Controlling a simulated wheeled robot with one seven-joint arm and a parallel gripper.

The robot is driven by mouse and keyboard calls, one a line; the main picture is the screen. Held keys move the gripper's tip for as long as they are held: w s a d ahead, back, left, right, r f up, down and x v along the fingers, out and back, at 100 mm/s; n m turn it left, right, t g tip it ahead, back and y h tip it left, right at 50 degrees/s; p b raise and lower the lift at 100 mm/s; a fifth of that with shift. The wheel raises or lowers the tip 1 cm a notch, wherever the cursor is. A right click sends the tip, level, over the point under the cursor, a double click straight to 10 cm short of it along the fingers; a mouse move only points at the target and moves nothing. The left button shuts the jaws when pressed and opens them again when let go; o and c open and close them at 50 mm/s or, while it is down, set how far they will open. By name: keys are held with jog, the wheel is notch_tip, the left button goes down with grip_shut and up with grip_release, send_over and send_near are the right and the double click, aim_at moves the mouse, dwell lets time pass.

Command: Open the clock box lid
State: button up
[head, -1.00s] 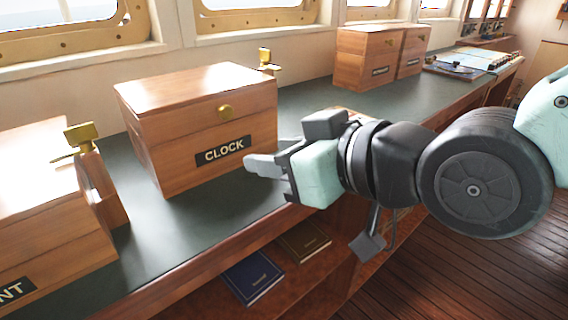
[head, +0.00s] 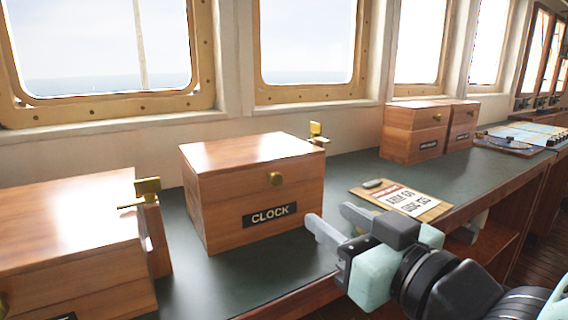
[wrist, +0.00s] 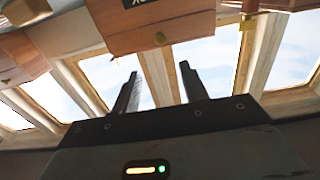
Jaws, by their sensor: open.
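The box stands on the dark green counter in the head view. My gripper (head: 334,222) is open and empty, to the right of the box's front and lower than the knob, apart from the box.
Another wooden box (head: 75,235) with a brass fitting (head: 147,186) stands to the left. A clipboard (head: 400,199) lies on the counter (head: 345,170) behind my gripper. Smaller boxes (head: 412,143) stand farther right. Windows line the wall behind.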

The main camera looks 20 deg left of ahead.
aim_at(278, 178)
jog(key=p+x, duration=0.8)
jog(key=x, duration=0.6)
jog(key=shift+w+a+p, duration=0.15)
jog(key=shift+p, duration=0.25)
jog(key=shift+r, duration=0.1)
grip_shut()
